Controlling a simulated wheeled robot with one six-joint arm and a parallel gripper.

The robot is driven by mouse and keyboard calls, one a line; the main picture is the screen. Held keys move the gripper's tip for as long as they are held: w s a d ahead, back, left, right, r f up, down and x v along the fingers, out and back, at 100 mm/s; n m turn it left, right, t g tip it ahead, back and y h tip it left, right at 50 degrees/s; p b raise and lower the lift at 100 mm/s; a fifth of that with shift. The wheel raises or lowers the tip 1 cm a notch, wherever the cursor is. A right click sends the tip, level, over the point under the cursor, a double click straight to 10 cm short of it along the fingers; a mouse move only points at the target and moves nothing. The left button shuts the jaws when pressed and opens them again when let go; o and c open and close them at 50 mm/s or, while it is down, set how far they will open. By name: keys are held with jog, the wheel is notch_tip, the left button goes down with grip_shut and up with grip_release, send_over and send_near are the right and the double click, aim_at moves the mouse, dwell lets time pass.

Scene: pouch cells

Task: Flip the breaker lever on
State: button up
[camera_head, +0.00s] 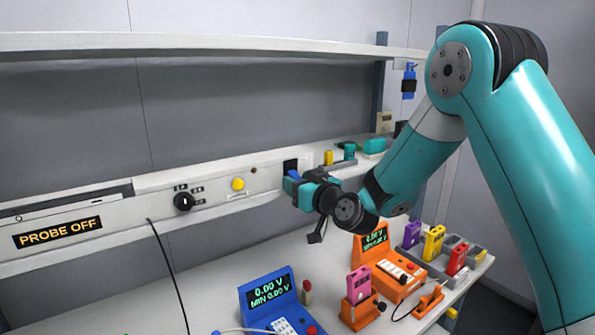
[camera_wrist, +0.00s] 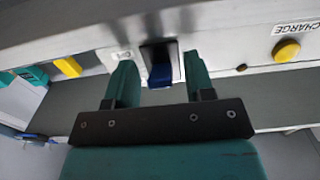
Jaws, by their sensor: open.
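The breaker is a black housing (camera_head: 291,165) in the pale panel rail, with a blue lever (camera_head: 293,174) at its lower part in the head view. The lever also shows in the wrist view (camera_wrist: 161,74), against the dark housing (camera_wrist: 158,52). My gripper (camera_head: 290,185) is in front of the breaker, with its jaws open. In the wrist view, its two teal fingers (camera_wrist: 159,80) stand on either side of the lever, with gaps on both sides. I cannot tell whether a finger touches the lever. The gripper partly covers the breaker in the head view.
Left of the breaker on the rail are a yellow button (camera_head: 238,184) and a black rotary knob (camera_head: 183,202). A blue meter (camera_head: 268,297), an orange meter (camera_head: 390,262) and colored cells stand on the bench below. A shelf (camera_head: 200,41) runs above.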

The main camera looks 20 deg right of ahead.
jog(key=shift+w+a, duration=0.1)
jog(key=shift+w, duration=0.2)
grip_shut()
